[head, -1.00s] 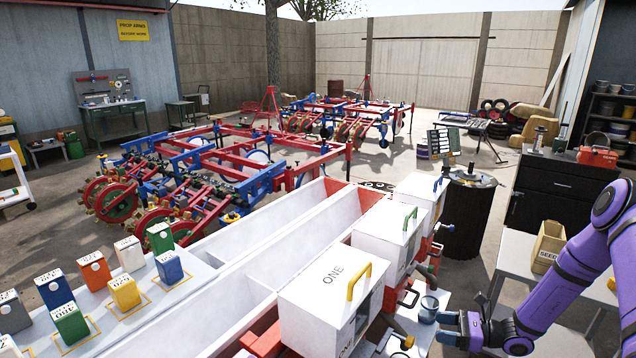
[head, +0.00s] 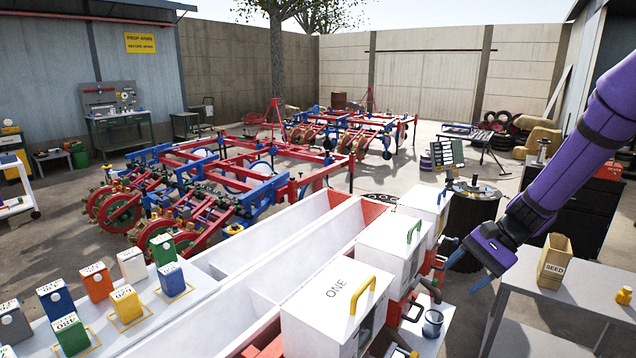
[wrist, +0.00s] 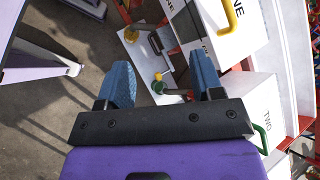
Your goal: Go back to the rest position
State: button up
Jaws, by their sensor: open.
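My purple arm reaches in from the right in the head view. My gripper (head: 480,270) hangs in the air to the right of the white boxes, above and right of a small grey cup (head: 432,323). In the wrist view its two blue fingers (wrist: 160,84) are apart with nothing between them. The cup stands on a ledge beside the white box marked ONE (head: 338,290).
A grey table (head: 575,300) with a SEED box (head: 554,262) stands on the right, close to my gripper. A black drum (head: 472,215) is behind. The air above the planter is free.

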jog(key=s+r+n+t+h, duration=0.6)
jog(key=s+r+n+h, duration=0.3)
jog(key=s+r, duration=1.1)
jog(key=s, duration=0.3)
jog(key=shift+s+t, duration=0.35)
jog(key=shift+t, duration=0.05)
